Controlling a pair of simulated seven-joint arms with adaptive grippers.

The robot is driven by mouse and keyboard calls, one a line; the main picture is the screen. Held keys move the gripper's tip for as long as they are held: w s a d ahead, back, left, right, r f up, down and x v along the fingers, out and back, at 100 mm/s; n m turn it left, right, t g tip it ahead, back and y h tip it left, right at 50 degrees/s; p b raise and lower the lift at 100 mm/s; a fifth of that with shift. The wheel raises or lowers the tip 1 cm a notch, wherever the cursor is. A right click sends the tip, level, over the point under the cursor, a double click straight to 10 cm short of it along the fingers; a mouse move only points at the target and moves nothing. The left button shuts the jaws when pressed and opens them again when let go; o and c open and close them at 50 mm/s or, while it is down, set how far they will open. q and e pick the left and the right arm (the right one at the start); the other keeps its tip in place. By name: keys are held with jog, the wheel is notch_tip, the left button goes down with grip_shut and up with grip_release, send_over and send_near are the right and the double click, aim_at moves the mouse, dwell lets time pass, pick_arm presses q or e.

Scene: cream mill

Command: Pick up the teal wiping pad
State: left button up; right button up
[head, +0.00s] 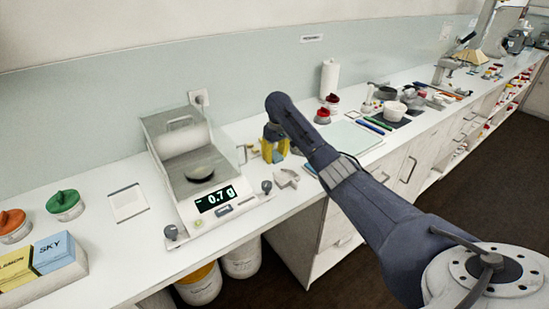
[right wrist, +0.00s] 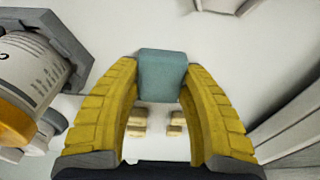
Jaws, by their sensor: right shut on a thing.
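The teal wiping pad (right wrist: 162,75) is a small block between the yellow fingers of my right gripper (right wrist: 162,85) in the right wrist view. Both fingertips press on its sides, so the gripper is shut on it. In the head view my right gripper (head: 274,150) points down at the bench, to the right of the balance. I cannot make out the pad clearly in that view. I cannot tell if the pad still touches the surface under it. My left gripper is not in view.
The balance (head: 190,170) with its display stands just left of my right gripper. A pale board (head: 352,136), red-topped jars (head: 322,117) and a paper roll (head: 329,78) stand to the right. A labelled container (right wrist: 30,80) is close at left in the wrist view.

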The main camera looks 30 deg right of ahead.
aim_at(275, 154)
jog(key=shift+c, duration=0.3)
notch_tip(275, 154, up, 20)
dwell(0.7)
jog(key=o, duration=0.3)
jog(key=c, duration=0.5)
